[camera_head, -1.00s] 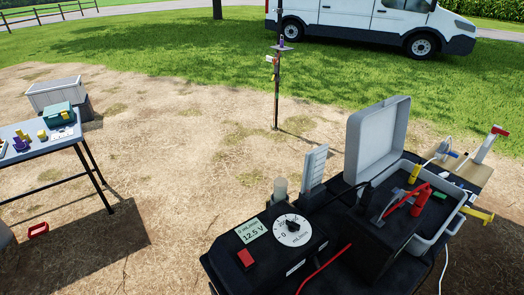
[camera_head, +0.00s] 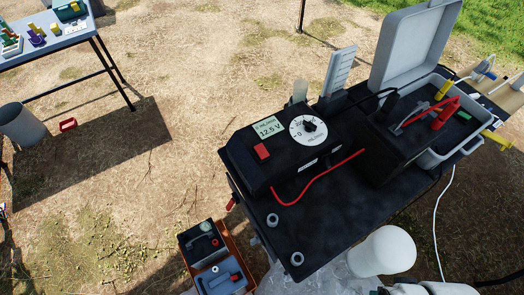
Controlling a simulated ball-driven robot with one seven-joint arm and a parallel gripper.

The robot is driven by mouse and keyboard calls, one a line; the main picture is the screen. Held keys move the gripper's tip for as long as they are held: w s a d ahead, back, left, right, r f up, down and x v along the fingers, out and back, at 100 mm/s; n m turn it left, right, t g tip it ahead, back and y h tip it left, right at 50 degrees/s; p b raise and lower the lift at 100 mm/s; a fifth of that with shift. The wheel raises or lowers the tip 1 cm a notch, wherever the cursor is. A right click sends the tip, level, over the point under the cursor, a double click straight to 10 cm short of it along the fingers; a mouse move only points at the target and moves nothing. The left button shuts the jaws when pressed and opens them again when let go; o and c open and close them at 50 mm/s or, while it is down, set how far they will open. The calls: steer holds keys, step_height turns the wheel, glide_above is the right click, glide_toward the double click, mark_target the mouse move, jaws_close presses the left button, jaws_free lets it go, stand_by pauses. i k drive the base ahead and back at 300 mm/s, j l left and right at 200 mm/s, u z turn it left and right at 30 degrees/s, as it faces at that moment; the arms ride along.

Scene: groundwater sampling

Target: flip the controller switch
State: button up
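The controller (camera_head: 240,158) is a black box on the black tabletop, near the middle of the head view. Its red switch (camera_head: 262,151) sits on the top panel at the left, below a lit display (camera_head: 268,129) reading 12.5 V. A white round dial (camera_head: 308,129) with a black knob is to the right of the switch. Nothing covers the switch. I cannot tell from its small image which way it is tilted. My gripper is not in view.
A black battery (camera_head: 395,150) with red and black clamps stands right of the controller, beside an open grey case (camera_head: 415,45). A red cable (camera_head: 318,180) crosses the tabletop (camera_head: 340,215). A tool crate (camera_head: 240,240) is below left. A folding table (camera_head: 60,38) stands far left.

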mark_target(260, 148)
steer(key=i+u, duration=0.1)
steer(key=u, duration=0.3)
steer(key=i+u, duration=0.1)
steer(key=u, duration=0.35)
steer(key=l+u, duration=0.15)
steer(key=u, duration=0.25)
steer(key=i+l+u, duration=0.1)
steer(key=u, duration=0.3)
